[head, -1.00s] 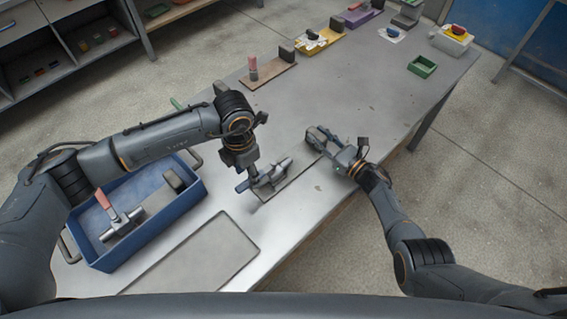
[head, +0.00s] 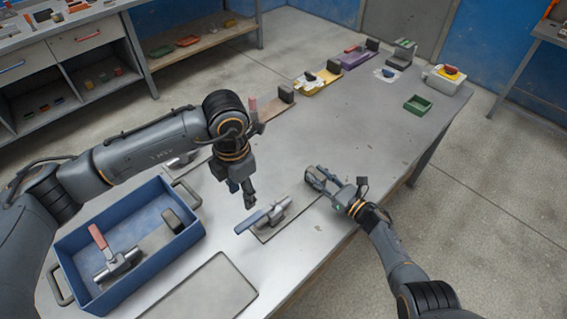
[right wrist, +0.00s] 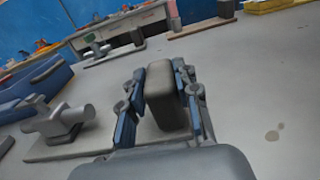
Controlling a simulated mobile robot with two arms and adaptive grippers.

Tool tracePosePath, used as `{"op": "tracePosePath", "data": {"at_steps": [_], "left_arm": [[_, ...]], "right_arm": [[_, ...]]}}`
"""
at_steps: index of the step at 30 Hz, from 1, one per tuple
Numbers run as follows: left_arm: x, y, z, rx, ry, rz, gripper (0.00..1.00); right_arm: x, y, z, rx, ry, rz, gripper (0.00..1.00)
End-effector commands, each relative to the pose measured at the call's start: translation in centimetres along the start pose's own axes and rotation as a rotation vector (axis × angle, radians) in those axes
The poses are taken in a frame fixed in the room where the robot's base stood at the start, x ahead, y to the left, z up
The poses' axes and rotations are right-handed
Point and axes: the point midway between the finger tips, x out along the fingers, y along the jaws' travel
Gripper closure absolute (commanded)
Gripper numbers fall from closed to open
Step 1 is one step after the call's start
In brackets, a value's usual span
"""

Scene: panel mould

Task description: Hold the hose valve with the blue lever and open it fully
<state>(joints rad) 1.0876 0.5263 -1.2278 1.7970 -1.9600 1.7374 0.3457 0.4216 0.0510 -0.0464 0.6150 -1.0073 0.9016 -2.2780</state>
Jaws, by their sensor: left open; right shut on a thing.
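The hose valve (head: 280,209) is a grey pipe fitting on a flat plate near the table's front edge. Its blue lever (head: 250,222) points to the lower left, roughly in line with the pipe. The valve's grey body also shows at the left of the right wrist view (right wrist: 62,121). My left gripper (head: 250,202) is open, just behind the valve and apart from the lever. My right gripper (head: 316,178) is shut on the dark upright block (right wrist: 166,97) at the far end of the valve's plate; its fingers stand on both sides of the block.
A blue crate (head: 75,248) at the left holds a valve with a red lever (head: 101,238). A flat grey panel (head: 205,290) lies in front. More fixtures and a green tray (head: 418,104) stand towards the table's far end. The middle of the table is clear.

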Motion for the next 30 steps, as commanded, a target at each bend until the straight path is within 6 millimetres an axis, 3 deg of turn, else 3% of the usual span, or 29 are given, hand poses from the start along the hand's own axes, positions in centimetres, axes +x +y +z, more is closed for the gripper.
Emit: {"op": "tracePosePath", "data": {"at_steps": [2,3,6,20,24,30], "left_arm": [[0.0,0.0,0.0,0.0,0.0,0.0,0.57],[0.0,0.0,0.0,0.0,0.0,0.0,0.57],[0.0,0.0,0.0,0.0,0.0,0.0,0.57],[0.0,0.0,0.0,0.0,0.0,0.0,0.57],[0.0,0.0,0.0,0.0,0.0,0.0,0.57],[0.0,0.0,0.0,0.0,0.0,0.0,0.57]], "right_arm": [[-0.1,0.0,-0.1,0.0,0.002,-0.001,1.0],[-0.1,0.0,-0.1,0.0,0.002,-0.001,0.63],[0.0,0.0,-0.1,0.0,0.002,-0.001,0.42],[-1.0,-0.1,-0.1,-0.001,0.002,-0.001,0.42],[-2.8,0.0,-0.1,-0.002,0.003,0.0,0.42],[-7.2,0.0,-0.2,-0.002,0.005,0.0,0.42]]}}
